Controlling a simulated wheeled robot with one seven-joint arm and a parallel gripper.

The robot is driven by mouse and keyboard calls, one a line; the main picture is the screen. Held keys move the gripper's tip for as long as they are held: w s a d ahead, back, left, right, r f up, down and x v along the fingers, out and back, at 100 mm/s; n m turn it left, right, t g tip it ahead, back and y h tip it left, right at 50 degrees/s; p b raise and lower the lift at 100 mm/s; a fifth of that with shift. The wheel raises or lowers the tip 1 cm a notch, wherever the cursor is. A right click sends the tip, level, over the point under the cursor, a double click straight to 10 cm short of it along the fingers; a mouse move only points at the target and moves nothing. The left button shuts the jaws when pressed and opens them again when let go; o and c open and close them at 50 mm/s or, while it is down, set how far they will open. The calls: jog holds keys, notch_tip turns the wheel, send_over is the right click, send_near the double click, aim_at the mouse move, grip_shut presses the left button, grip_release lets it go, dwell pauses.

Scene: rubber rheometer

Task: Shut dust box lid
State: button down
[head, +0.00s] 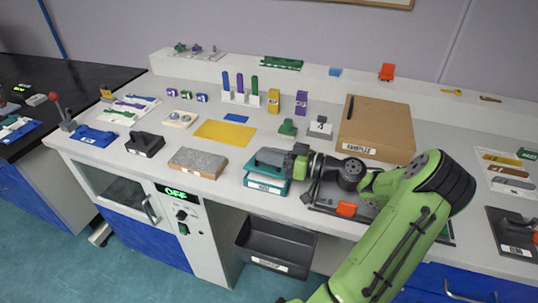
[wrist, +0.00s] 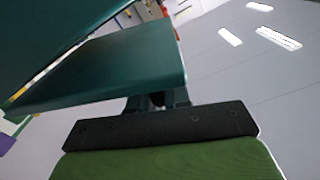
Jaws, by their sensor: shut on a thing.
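The dust box (head: 266,184) is a small teal box with a white label, standing near the front edge of the bench. Its darker teal lid (head: 268,157) shows above it, beside my gripper (head: 283,160). My gripper reaches in from the right, shut on the lid, low over the box. In the wrist view, teal surfaces (wrist: 110,68) fill the upper left and middle, close to the camera. The fingertips and the exact grip are hidden. I cannot tell whether the lid touches the box rim.
A grey block (head: 198,163) and a black holder (head: 145,145) lie to the left. A yellow mat (head: 225,133) and a green piece (head: 288,128) lie behind. A brown box (head: 375,127) stands back right. A dark open bin (head: 275,246) hangs below the bench edge.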

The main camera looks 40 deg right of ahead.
jog(key=c, duration=1.2)
grip_release()
jog(key=shift+o, duration=0.2)
notch_tip(320, 180, up, 10)
jog(key=p, duration=0.3)
jog(key=shift+r+p, duration=0.1)
jog(key=shift+p, duration=0.3)
